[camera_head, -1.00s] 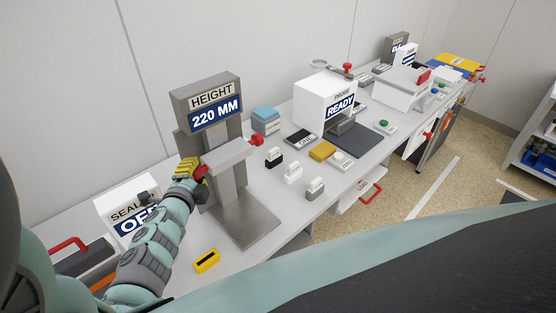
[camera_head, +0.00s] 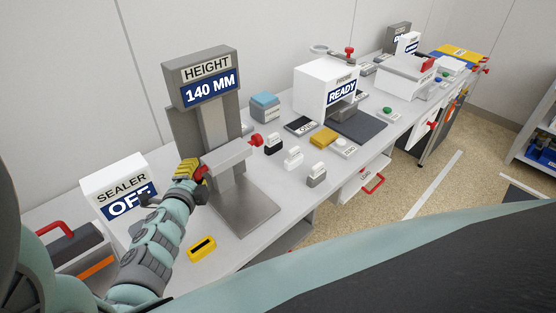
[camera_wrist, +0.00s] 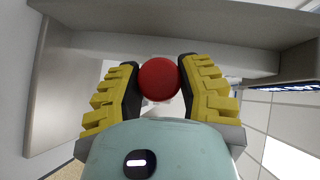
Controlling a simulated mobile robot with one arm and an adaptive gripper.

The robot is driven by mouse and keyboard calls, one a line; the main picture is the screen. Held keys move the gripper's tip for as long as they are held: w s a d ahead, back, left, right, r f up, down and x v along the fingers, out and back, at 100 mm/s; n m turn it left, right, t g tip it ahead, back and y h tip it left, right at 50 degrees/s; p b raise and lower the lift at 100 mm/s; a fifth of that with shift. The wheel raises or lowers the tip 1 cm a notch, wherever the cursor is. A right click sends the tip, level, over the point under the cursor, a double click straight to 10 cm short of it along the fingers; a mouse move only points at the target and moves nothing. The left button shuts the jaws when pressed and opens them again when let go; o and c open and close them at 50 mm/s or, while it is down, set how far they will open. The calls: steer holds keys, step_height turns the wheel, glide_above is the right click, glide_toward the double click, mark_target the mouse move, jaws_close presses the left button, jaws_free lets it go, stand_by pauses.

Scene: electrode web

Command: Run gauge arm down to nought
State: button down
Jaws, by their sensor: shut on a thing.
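The height gauge (camera_head: 200,66) stands on the bench, a grey column on a flat grey base plate (camera_head: 240,214). Its display (camera_head: 208,88) reads HEIGHT 140 MM. The gauge arm (camera_head: 228,157) sticks out from the column, partway up and above the base plate. It has a red knob at its right end (camera_head: 256,140) and another at its left end. My gripper (camera_head: 194,170) is at the left end, shut on that red knob. In the wrist view, the red knob (camera_wrist: 158,78) sits between the two yellow-padded fingers.
A white sealer (camera_head: 121,193) reading OFF stands left of my arm. A yellow block with a dark slot (camera_head: 202,249) lies in front of the gauge. Several small stamp-like blocks, a blue box (camera_head: 265,107) and a READY press (camera_head: 325,90) stand to the right.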

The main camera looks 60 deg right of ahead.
step_height(320, 180, down, 11)
steer(key=b, duration=0.8)
steer(key=shift+w+r, duration=0.1)
steer(key=shift+r, duration=0.15)
steer(key=c, duration=0.5)
jaws_free()
steer(key=shift+r, duration=0.1)
